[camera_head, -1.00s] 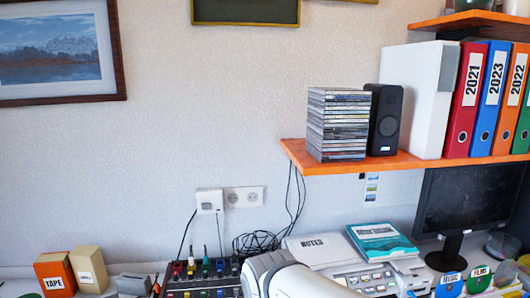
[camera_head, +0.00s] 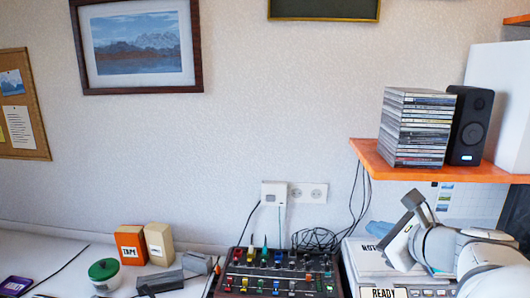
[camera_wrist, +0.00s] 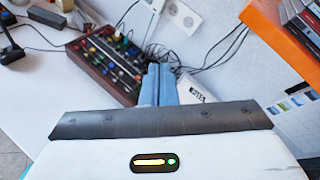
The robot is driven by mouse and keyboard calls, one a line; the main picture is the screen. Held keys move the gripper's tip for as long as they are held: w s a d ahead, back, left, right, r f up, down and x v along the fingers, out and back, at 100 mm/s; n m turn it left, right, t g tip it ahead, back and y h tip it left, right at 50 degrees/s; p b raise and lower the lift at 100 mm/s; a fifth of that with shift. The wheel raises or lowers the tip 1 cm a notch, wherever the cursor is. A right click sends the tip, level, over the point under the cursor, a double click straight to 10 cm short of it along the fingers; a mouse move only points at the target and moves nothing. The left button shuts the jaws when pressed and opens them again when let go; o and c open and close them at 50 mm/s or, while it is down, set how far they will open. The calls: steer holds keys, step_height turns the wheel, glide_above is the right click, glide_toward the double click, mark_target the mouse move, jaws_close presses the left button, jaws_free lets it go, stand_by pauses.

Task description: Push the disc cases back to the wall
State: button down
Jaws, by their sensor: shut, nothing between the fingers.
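The disc cases (camera_head: 415,128) stand in one tall stack at the left end of the orange shelf (camera_head: 430,172), left of a black speaker (camera_head: 470,126). Any gap between the stack and the wall is hidden. Part of the stack (camera_wrist: 302,22) shows at the upper right of the wrist view, above the shelf edge (camera_wrist: 275,40). My gripper (camera_head: 374,229) is below the shelf, in front of the wall and apart from the cases. In the wrist view its blue-grey fingers (camera_wrist: 158,82) are together with nothing between them.
A mixer (camera_head: 275,272) with coloured knobs lies on the desk, left of my arm. A white case (camera_head: 500,100) stands right of the speaker.

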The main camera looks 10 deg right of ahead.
steer(key=s+d+r+m+t+h, duration=0.4)
steer(key=d+r+m+h, duration=0.45)
steer(key=d, duration=0.45)
steer(key=m+y+p, duration=0.2)
glide_toward(420, 160)
steer(key=x, duration=0.6)
steer(key=shift+w, duration=0.45)
steer(key=b+x, duration=0.1)
steer(key=x, duration=0.2)
steer(key=shift+f, duration=0.1)
steer(key=shift+w, duration=0.15)
